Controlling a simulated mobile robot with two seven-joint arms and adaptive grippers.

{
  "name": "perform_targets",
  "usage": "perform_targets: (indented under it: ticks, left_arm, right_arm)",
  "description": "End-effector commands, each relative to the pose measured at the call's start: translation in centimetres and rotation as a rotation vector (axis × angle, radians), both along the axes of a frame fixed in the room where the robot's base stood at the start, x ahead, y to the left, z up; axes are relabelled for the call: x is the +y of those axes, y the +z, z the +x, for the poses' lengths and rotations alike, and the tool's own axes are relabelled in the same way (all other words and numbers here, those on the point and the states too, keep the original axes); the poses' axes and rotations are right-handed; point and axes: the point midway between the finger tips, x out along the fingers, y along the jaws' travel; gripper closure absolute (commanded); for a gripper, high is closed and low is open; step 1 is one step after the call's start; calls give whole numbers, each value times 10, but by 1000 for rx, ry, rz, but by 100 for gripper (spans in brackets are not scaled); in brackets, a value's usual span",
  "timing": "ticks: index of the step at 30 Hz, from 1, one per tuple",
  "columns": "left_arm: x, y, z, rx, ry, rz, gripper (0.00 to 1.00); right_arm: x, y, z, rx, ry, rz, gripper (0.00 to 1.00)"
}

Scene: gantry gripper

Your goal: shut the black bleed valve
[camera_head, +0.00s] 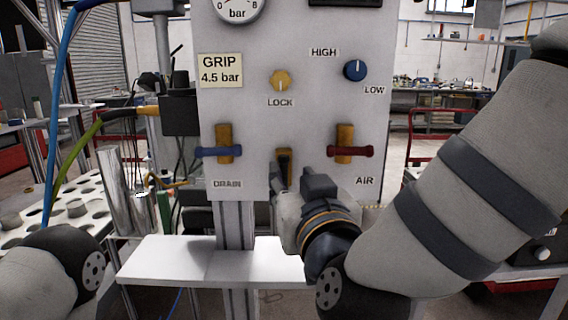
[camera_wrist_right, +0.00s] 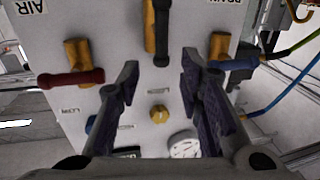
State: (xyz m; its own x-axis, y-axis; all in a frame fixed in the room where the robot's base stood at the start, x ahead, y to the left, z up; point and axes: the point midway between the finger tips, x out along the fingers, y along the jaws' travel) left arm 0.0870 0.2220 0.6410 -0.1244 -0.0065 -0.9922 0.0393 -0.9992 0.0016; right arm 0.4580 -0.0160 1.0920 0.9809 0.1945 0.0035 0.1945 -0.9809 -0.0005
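The black bleed valve (camera_head: 284,164) is at the lower middle of the panel, between the blue and red valves; my right gripper partly hides it. In the right wrist view, which is turned over, its black handle (camera_wrist_right: 161,46) lies along its brass body, in line with it. My right gripper (camera_head: 298,179) is in front of the panel's lower edge. In the wrist view its two fingers (camera_wrist_right: 160,62) are open and apart, with the handle's end near the gap between the tips. I cannot tell if they touch it. My left gripper is out of view.
A blue-handled valve (camera_head: 220,152) above DRAIN and a red-handled valve (camera_head: 345,151) above AIR flank it, handles crosswise. A yellow LOCK knob (camera_head: 280,80) and a blue knob (camera_head: 354,70) sit higher. A white shelf (camera_head: 180,262) juts out below the panel (camera_head: 310,120).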

Motion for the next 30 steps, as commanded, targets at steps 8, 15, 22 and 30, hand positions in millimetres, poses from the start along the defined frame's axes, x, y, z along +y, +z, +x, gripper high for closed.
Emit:
perform_targets:
  ticks: [8,15,22,30]
  left_arm:
    - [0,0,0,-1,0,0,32]
    - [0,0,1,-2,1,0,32]
    - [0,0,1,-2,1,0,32]
    - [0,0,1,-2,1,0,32]
  right_arm:
    - [11,0,57,1,0,1,66]
    - [13,-1,67,2,1,0,66]
    - [13,-1,67,2,1,0,89]
    - [13,-1,67,3,1,3,100]
